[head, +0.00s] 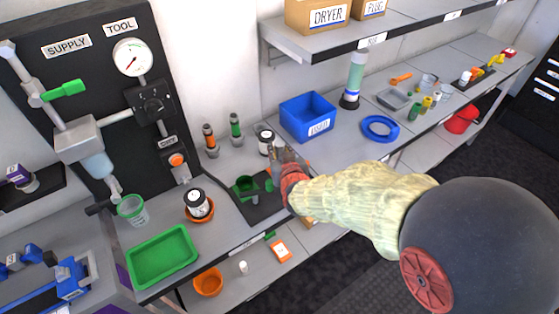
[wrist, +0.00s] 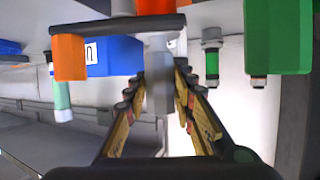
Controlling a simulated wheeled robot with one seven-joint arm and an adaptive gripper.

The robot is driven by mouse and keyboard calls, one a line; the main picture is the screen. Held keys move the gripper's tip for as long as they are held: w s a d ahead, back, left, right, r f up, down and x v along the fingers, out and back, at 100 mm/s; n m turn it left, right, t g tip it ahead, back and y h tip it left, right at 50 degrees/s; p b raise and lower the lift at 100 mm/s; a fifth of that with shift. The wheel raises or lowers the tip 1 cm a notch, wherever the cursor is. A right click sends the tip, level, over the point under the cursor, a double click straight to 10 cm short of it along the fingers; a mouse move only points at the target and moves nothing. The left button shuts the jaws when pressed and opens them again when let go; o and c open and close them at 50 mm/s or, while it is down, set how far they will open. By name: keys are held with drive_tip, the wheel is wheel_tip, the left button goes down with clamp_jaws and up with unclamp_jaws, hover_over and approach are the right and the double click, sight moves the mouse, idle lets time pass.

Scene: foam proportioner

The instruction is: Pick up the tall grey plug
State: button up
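In the wrist view, a tall grey block-like piece (wrist: 159,88), which looks like the tall grey plug, stands between the two fingers of my gripper (wrist: 165,78). The fingertips lie close along both its sides; I cannot tell whether they press on it. In the head view my gripper (head: 284,160) is over the right part of the dark mat (head: 262,211) on the bench, and the plug is not clearly distinguishable there. A green cup-like piece (head: 244,187) stands on the mat, left of my gripper.
A white-lidded jar (head: 265,143) stands just behind my gripper. An orange-and-dark bottle (head: 210,140) and a green one (head: 235,130) stand at the wall. An upper shelf (head: 350,42) overhangs the bench.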

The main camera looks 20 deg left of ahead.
clamp_jaws()
drive_tip(key=shift+r, duration=0.1)
